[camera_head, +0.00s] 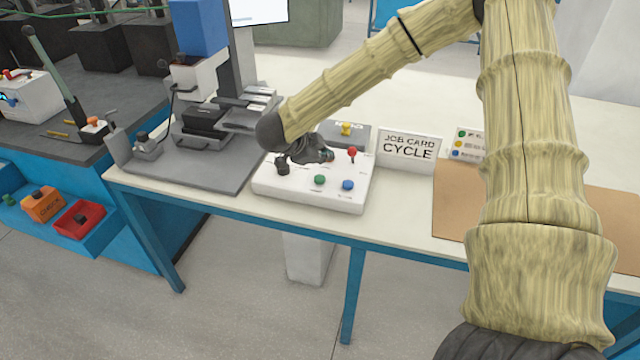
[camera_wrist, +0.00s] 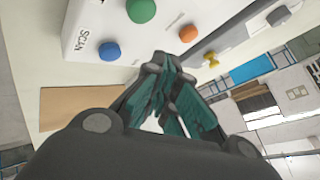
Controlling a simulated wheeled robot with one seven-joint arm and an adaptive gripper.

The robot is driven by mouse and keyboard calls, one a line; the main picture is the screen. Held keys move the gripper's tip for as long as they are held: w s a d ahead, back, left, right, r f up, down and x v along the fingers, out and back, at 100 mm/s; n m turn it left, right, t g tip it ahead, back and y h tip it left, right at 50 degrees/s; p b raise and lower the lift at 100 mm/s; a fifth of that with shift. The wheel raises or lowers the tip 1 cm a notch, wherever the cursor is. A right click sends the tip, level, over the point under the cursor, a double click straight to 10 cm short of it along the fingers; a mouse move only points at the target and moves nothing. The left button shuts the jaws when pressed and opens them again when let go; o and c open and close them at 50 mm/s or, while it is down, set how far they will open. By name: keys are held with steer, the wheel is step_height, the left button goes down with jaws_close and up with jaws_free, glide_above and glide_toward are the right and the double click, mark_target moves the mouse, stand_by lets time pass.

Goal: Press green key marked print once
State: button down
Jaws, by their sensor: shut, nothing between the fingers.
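A white control box (camera_head: 306,196) on the bench carries coloured keys. The green key (camera_head: 319,180) is at its front, left of a blue key (camera_head: 348,185). In the wrist view the green key (camera_wrist: 141,10) is at the top edge, cut off by the frame. The blue key (camera_wrist: 109,52) is beside it with a label reading SCAN. The green key's own label is not readable. My gripper (camera_head: 326,155) is above the box, behind the green key in the head view, apart from it. In the wrist view my gripper (camera_wrist: 170,65) is shut and empty.
A grey box with a yellow knob (camera_head: 346,129) is behind. A job card cycle sign (camera_head: 408,147) stands right. A brown mat (camera_head: 452,217) lies further right.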

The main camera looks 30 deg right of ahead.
mark_target(322, 179)
step_height(322, 179, down, 3)
steer(key=shift+f+b, duration=0.15)
steer(key=shift+b, duration=0.3)
steer(key=shift+f, duration=0.2)
stand_by(1.1)
steer(key=shift+a+f, duration=0.1)
steer(key=shift+f, duration=0.3)
steer(key=shift+f, duration=0.5)
stand_by(0.8)
stand_by(0.4)
steer(key=shift+r+p, duration=0.95)
steer(key=shift+p, duration=0.05)
